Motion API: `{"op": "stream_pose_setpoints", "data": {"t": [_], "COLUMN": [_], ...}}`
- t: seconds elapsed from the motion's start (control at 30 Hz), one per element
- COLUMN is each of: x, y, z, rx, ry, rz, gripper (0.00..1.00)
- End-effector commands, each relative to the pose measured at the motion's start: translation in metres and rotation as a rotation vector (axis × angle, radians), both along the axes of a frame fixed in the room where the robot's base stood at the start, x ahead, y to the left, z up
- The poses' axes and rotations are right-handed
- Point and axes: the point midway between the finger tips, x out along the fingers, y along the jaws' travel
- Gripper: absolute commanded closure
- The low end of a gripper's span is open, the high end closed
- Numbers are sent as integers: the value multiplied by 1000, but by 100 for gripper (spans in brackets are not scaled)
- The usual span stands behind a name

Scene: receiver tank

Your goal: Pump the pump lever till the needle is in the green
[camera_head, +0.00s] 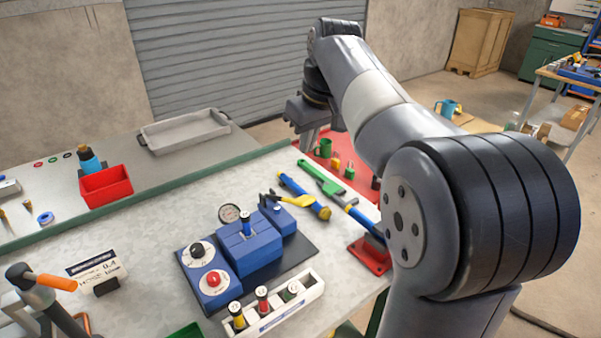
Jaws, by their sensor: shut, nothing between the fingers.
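A round gauge (228,213) with a pale face stands at the back of a blue block (248,246) on a dark plate; its needle and any green band are too small to read. I cannot tell for certain which part is the pump lever. A blue bar (364,219) rises from a red base (369,256), partly hidden by my arm, and lines up with a green handle-like piece (322,178). My gripper (309,140) is shut and empty, pointing down above the far edge of the bench, beyond the green piece and apart from it.
A blue and yellow tool (304,196) and a yellow-ended piece (291,200) lie near the block. A blue control box (205,270) with a black dial and red knob stands at its left. A white rack (266,309) is in front. A sign (95,268) reads 0.4.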

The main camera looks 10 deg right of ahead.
Motion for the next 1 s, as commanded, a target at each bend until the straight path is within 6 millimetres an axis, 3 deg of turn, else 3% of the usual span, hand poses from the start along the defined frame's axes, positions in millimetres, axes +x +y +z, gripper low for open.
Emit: {"op": "stream_pose_setpoints", "data": {"t": [0.57, 0.77, 1.0], "x": [5, 12, 26], "y": [2, 5, 11], "z": [-2, -32, -82], "rx": [-10, -9, -10], "ry": [21, 24, 23], "rz": [1, 1, 1], "gripper": [100, 100, 100]}}
